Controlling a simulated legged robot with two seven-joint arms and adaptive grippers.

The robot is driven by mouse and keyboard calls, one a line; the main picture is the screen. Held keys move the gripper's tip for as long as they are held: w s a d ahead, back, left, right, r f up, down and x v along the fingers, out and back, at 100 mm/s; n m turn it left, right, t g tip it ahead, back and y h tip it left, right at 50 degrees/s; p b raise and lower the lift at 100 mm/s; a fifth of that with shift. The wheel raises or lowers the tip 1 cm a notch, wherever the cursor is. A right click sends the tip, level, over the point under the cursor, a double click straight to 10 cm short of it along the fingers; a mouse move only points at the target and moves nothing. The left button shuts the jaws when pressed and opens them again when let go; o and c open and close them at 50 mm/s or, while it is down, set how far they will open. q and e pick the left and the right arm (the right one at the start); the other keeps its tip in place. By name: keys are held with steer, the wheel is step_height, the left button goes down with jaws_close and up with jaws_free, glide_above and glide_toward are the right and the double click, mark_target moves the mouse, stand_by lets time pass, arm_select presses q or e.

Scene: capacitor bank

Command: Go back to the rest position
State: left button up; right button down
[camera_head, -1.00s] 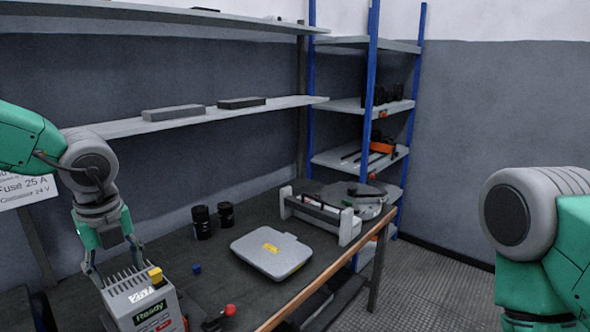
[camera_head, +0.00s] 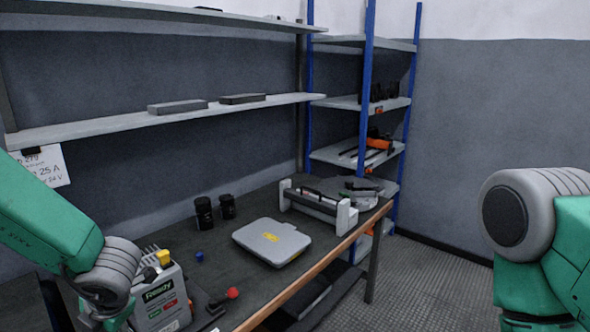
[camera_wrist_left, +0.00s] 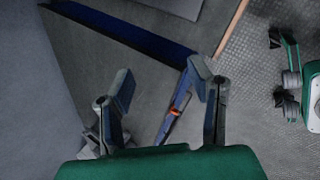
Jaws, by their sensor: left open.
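My left arm comes in from the left in the head view, bent downward beside the grey unit (camera_head: 160,300) with a "Ready" label and yellow cap. Its fingers are out of sight there. In the left wrist view my left gripper (camera_wrist_left: 161,83) has its two fingers spread apart with nothing between them. My right arm is at the right edge of the head view, and its gripper is out of frame.
The workbench (camera_head: 215,262) holds a grey flat case (camera_head: 271,241), two black cylinders (camera_head: 204,213), a red-knobbed part (camera_head: 232,293) and a white-ended frame (camera_head: 318,208). Wall shelves (camera_head: 130,127) and a blue rack (camera_head: 364,90) stand behind. Floor at right is clear.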

arm_select(q)
steer(key=s+d+f+m+t+h+b, duration=0.1)
steer(key=s+d+f+m, duration=0.1)
steer(key=s+f+m, duration=0.5)
steer(key=s+d+f+m+h+b, duration=0.1)
steer(key=s+f+m, duration=0.2)
steer(key=f+m, duration=0.7)
steer(key=s+d+f+m+g+h, duration=0.1)
steer(key=s+d+f+m, duration=0.1)
steer(key=s+m, duration=0.6)
steer(key=s+d+f+m+g+h, duration=0.2)
steer(key=s+m, duration=0.6)
steer(key=shift+s+d+f+m, duration=0.2)
steer(key=shift+s+d+m, duration=0.05)
steer(key=shift+d+m, duration=0.05)
steer(key=shift+c, duration=0.8)
